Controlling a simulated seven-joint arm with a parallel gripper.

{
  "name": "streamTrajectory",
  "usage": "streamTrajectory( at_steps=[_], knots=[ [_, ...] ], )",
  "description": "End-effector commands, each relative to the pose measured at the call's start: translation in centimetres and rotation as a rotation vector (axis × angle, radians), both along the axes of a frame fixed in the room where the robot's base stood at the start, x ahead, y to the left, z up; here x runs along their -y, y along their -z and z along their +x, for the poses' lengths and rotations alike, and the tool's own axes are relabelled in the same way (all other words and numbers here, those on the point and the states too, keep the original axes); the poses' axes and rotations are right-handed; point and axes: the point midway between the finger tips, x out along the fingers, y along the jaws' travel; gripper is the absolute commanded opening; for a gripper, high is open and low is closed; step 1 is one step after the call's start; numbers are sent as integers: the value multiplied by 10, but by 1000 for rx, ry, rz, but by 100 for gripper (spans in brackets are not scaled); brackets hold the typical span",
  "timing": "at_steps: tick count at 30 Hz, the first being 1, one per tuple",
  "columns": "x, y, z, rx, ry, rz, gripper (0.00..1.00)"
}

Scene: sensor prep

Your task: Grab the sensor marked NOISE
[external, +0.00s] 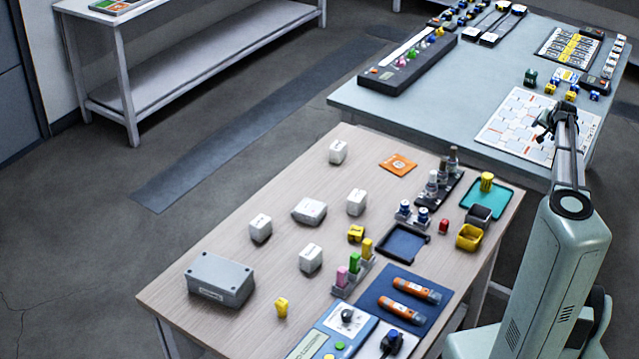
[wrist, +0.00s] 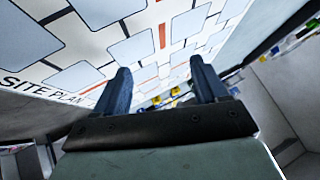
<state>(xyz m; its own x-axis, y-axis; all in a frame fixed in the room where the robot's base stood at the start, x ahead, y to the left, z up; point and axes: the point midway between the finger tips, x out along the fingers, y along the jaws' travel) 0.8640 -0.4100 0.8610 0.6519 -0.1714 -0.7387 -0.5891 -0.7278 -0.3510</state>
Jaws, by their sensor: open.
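Several small white box-shaped units stand on the wooden table in the external view: a back one (external: 338,152), a right one (external: 356,202), a wider one in the middle (external: 309,211), a left one (external: 260,228) and a front one (external: 310,257). They have dark marks on top, too small to read, so I cannot tell which is marked NOISE. My gripper (external: 545,130) is far from them, over the site plan sheet (external: 512,122) on the blue-grey table. In the wrist view my gripper (wrist: 160,75) is open, with nothing between its fingers.
A grey box (external: 220,279) stands at the wooden table's left end. An orange card (external: 398,164), a dark tray (external: 404,243), a yellow bin (external: 469,237) and a blue mat (external: 385,315) lie towards the right and front. Bare wood surrounds the white units.

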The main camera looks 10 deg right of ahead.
Motion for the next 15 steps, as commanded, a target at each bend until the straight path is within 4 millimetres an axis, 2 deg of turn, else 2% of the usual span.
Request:
streamTrajectory(
  at_steps=[1,7,15],
  knots=[
    [-31,-3,10,-6,-26,21,72],
    [-143,-15,35,-43,-112,108,72],
    [-294,-28,44,-117,-226,215,72]
  ],
)
